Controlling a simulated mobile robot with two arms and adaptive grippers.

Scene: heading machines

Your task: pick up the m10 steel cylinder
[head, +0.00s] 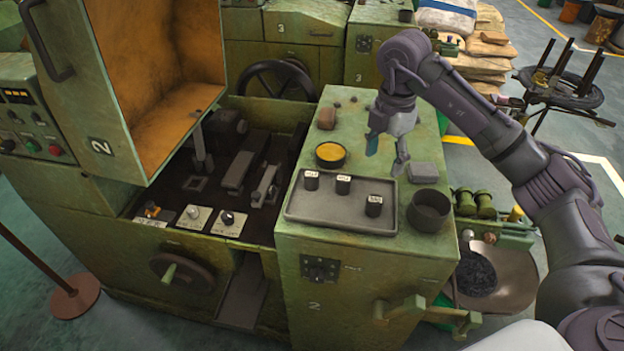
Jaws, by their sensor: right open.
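Three dark cylinders with small white labels stand upright on a grey tray (325,211) on top of the green machine: a left one (311,181), a middle one (343,186) and a right one (374,206) nearer the front edge. The labels are too small to read surely, so I cannot tell which is the m10 steel cylinder. My right gripper (386,158) is open and empty, pointing down above the machine top, behind and right of the cylinders in the picture. It touches none of them. My left gripper is out of view.
A dark round cup (429,210) stands right of the tray. A grey block (425,172), a yellow-filled tin (330,154) and a brown block (326,118) lie behind it. The raised machine cover (170,80) stands at left over an open pit with tooling.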

